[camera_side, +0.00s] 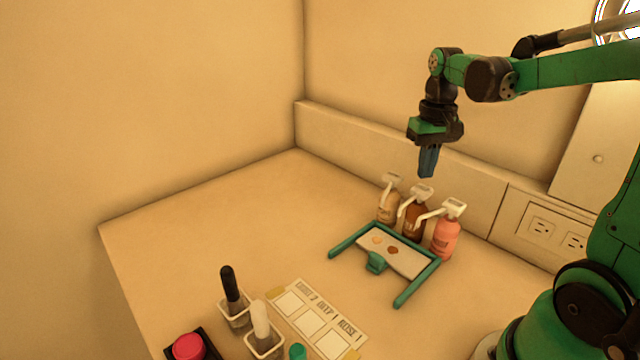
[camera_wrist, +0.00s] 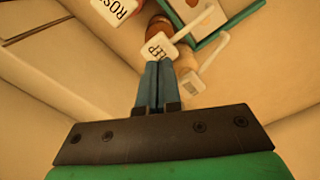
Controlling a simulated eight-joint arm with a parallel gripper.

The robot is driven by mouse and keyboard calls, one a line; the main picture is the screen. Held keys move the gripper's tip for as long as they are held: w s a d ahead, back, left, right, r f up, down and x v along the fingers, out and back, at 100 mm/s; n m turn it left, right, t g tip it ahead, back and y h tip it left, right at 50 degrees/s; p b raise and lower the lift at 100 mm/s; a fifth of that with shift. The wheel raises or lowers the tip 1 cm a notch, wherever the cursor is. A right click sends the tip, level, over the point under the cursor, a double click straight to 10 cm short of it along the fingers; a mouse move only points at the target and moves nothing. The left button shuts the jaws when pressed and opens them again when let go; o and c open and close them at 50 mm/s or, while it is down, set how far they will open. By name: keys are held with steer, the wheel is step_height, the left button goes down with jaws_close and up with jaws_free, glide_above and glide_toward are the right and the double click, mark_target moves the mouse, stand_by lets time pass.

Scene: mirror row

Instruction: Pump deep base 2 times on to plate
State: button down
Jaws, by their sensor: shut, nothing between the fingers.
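Three pump bottles stand in a row behind the plate. The deep base bottle (camera_side: 414,222) is the dark brown middle one, with a white pump head; in the wrist view its head (camera_wrist: 158,47) reads "EEP", partly covered by my fingers. A lighter tan bottle (camera_side: 387,207) stands to its left and a pink bottle (camera_side: 446,238) to its right. The pale plate (camera_side: 405,262) lies in a teal frame, with a light dab (camera_side: 377,240) and a brown dab (camera_side: 392,250) on it. My gripper (camera_side: 427,176) is shut and empty, above the bottle row, pointing down.
A printed card (camera_side: 318,318) with several squares lies in front. Dark-handled (camera_side: 230,285) and white-handled (camera_side: 261,322) tools stand in holders, beside a red round thing (camera_side: 188,346). The wall ledge is close behind the bottles; the table's left is clear.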

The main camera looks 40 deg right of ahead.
steer(key=shift+r, duration=2.95)
steer(key=a+f+n+t, duration=0.3)
steer(key=a, duration=0.4)
steer(key=a+f+n+t, duration=0.3)
steer(key=a+t, duration=0.1)
steer(key=a, duration=0.4)
steer(key=shift+s+a, duration=0.25)
steer(key=shift+s, duration=0.2)
